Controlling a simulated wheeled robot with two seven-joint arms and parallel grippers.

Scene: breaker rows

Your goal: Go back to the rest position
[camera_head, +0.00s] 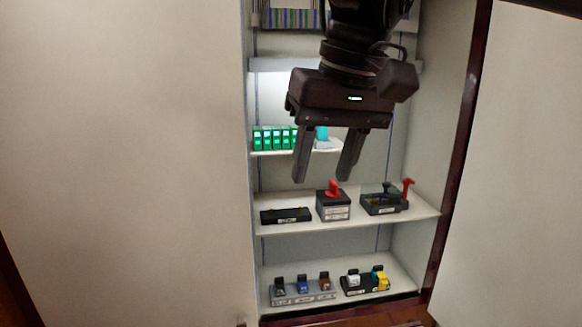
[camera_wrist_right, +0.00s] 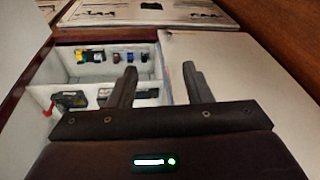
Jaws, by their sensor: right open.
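My right gripper (camera_head: 325,168) hangs from the top of the head view in front of the open cabinet. Its two fingers are spread apart with nothing between them. In the right wrist view the gripper (camera_wrist_right: 160,78) also shows two separated, empty fingers. In the head view its body hides part of the upper shelves. The left gripper is not in view.
The cabinet holds green breakers (camera_head: 273,138), a black box with a red rotary handle (camera_head: 333,204), a red-levered switch (camera_head: 386,202), a flat black block (camera_head: 286,215) and lower-shelf breakers (camera_head: 303,289). White panels (camera_head: 120,150) flank it.

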